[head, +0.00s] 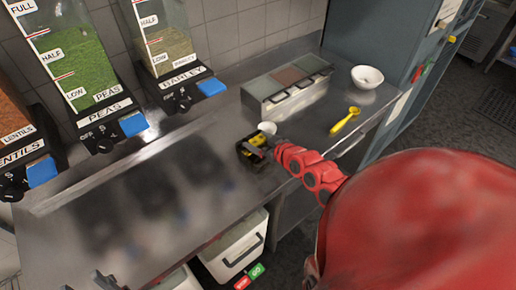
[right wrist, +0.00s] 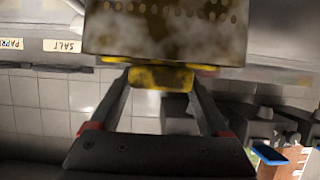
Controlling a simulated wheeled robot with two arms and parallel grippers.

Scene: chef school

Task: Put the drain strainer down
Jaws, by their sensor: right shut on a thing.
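The drain strainer (right wrist: 165,35) fills the top middle of the right wrist view as a worn, perforated metal box with yellow along its lower edge. Its yellow grip piece (right wrist: 160,78) sits between the fingertips of my right gripper (right wrist: 160,84), which is shut on it. In the head view my right gripper (head: 256,150) is over the steel counter, with small yellow parts of the strainer showing among dark fingers. Whether the strainer touches the counter cannot be told. A dark piece at the bottom left edge of the head view looks like my left gripper (head: 104,281); its fingers are unclear.
The steel counter (head: 215,135) has free room left of my right gripper. A container rack (head: 288,88), a yellow ladle (head: 345,121) and a white bowl (head: 367,77) stand farther right. Dispensers (head: 85,80) line the wall.

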